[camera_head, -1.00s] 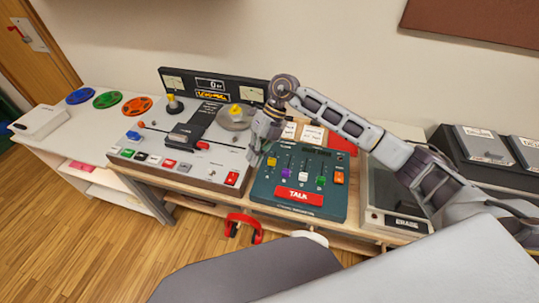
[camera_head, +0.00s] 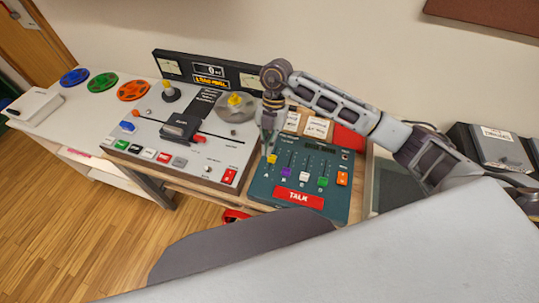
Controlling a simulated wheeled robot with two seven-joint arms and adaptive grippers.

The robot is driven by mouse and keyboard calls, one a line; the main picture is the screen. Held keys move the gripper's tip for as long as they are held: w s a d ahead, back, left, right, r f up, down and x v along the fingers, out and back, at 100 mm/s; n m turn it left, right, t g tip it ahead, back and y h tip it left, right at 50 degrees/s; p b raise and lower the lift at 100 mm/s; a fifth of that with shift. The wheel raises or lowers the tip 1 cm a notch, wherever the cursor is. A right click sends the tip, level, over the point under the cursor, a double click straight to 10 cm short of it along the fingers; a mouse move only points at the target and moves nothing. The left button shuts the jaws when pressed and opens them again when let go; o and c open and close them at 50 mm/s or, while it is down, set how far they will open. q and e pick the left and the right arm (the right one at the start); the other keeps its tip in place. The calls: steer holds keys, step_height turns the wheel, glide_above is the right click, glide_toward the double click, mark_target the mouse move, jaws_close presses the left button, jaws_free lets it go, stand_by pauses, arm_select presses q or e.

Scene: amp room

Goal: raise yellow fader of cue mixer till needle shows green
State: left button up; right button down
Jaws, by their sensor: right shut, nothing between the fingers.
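The cue mixer (camera_head: 259,187) is a dark green box with a sloped panel, right of the tape machine. Its yellow fader (camera_head: 272,159) is at the panel's left, above the letter A and higher than the purple, white and green fader caps. My right gripper (camera_head: 267,150) is shut and empty, pointing down at the mixer's left side. Its tips are by the yellow fader; I cannot tell whether they touch it. The gripper hides part of that fader's slot. A dark strip at the panel's top is too small to read, and I cannot make out a needle there. My left gripper is out of view.
The tape machine (camera_head: 150,133) with its grey reel and meters stands left of the mixer. White cards (camera_head: 317,127) and a red item (camera_head: 348,141) lie behind the mixer. A red TALK button (camera_head: 298,198) is at its front. Coloured reels (camera_head: 103,82) lie far left.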

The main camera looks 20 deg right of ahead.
mark_target(272, 158)
steer(key=shift+s+r, duration=0.1)
stand_by(0.3)
steer(key=p+x, duration=0.1)
steer(key=x, duration=0.9)
steer(key=shift+w+d, duration=0.55)
steer(key=shift+w, duration=0.3)
steer(key=shift+w+d, duration=0.5)
steer(key=shift+w, duration=0.2)
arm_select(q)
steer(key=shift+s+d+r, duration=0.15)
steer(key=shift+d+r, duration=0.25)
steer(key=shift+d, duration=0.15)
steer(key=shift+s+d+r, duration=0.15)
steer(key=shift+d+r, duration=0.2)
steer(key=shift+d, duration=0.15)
arm_select(e)
steer(key=shift+w, duration=0.1)
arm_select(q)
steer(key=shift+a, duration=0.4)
arm_select(e)
steer(key=shift+d, duration=0.1)
